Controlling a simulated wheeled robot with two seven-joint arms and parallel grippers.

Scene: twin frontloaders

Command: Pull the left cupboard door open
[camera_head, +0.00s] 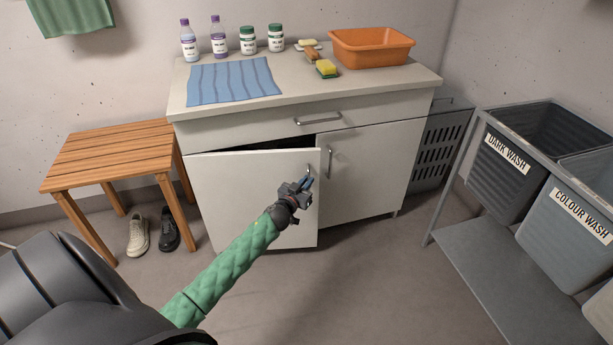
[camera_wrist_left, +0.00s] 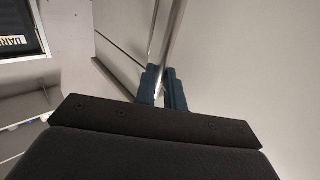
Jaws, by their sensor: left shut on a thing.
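The left cupboard door (camera_head: 240,195) is a white panel on the white cabinet. It stands ajar, with a dark gap along its top edge. My left gripper (camera_head: 307,184) is at the door's right edge, its blue fingers shut on the metal handle of the left door. In the left wrist view the blue fingers (camera_wrist_left: 163,88) close around the thin upright metal handle (camera_wrist_left: 170,35), beside the pale door face (camera_wrist_left: 240,60). The right cupboard door (camera_head: 365,170) is closed and has its own handle (camera_head: 330,158). My right gripper is not in view.
A drawer with a handle (camera_head: 318,119) is above the doors. A wooden stool (camera_head: 110,153) with shoes (camera_head: 138,232) under it stands at the left. A grey rack with wash bins (camera_head: 505,165) stands at the right. The floor in front is clear.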

